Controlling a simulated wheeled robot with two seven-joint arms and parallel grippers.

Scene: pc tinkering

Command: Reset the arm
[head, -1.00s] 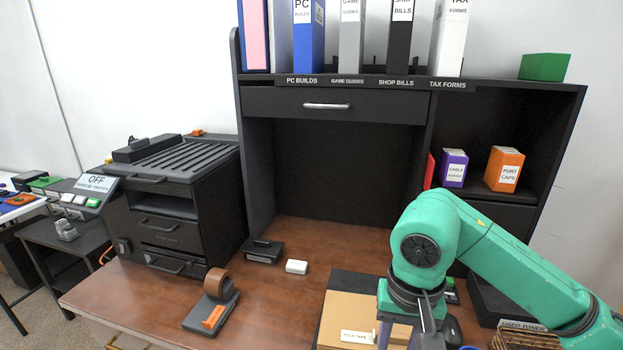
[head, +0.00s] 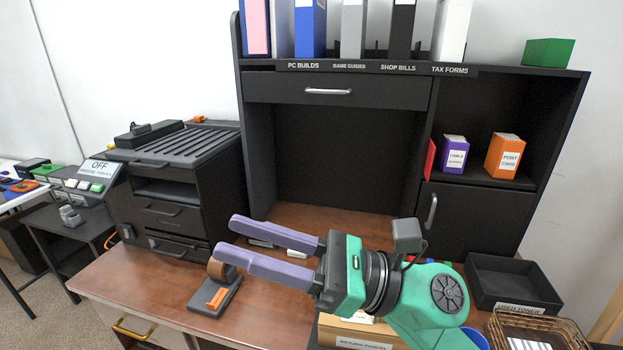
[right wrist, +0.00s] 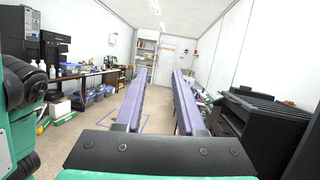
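My right gripper (head: 238,240) reaches leftward across the desk in the head view, raised above the desktop. Its two purple fingers are spread apart with nothing between them. In the right wrist view the fingers (right wrist: 157,85) also stand apart and empty, pointing out into the room. My right arm's green wrist (head: 435,300) is at the lower right of the head view. My left gripper is in neither view.
The wooden desk (head: 270,318) carries a tape dispenser (head: 215,292), a black printer-like unit (head: 180,190), a tray labelled used toner (head: 512,283) and a wire basket (head: 535,330). A hutch (head: 335,165) with a handled drawer stands behind. Purple (head: 455,154) and orange (head: 503,156) boxes sit on its shelf.

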